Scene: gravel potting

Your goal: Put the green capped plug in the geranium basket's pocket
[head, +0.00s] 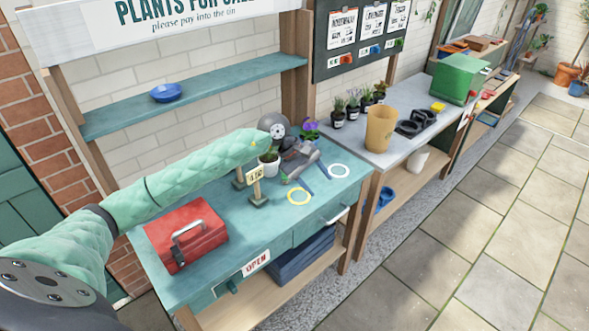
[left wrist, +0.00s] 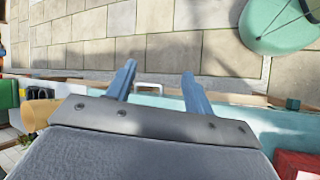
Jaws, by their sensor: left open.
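I cannot make out a green capped plug or a geranium basket with a pocket in either view. Several small potted plants (head: 353,108) in dark pots stand at the back of the grey bench. My left gripper (head: 320,185) is over the teal table near the yellow ring and the white ring. Its two blue fingers are apart, and in the left wrist view (left wrist: 158,82) nothing is between them. My arm and gripper hide part of the table behind them. My right gripper is not in view.
The teal table (head: 200,276) holds a red toolbox (head: 186,236), a small white pot (head: 270,160), a yellow ring (head: 299,197) and a white ring (head: 339,171). A purple-flowered plant (head: 311,127) is behind the gripper. The grey bench holds a tan pot (head: 380,129) and green box (head: 457,80).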

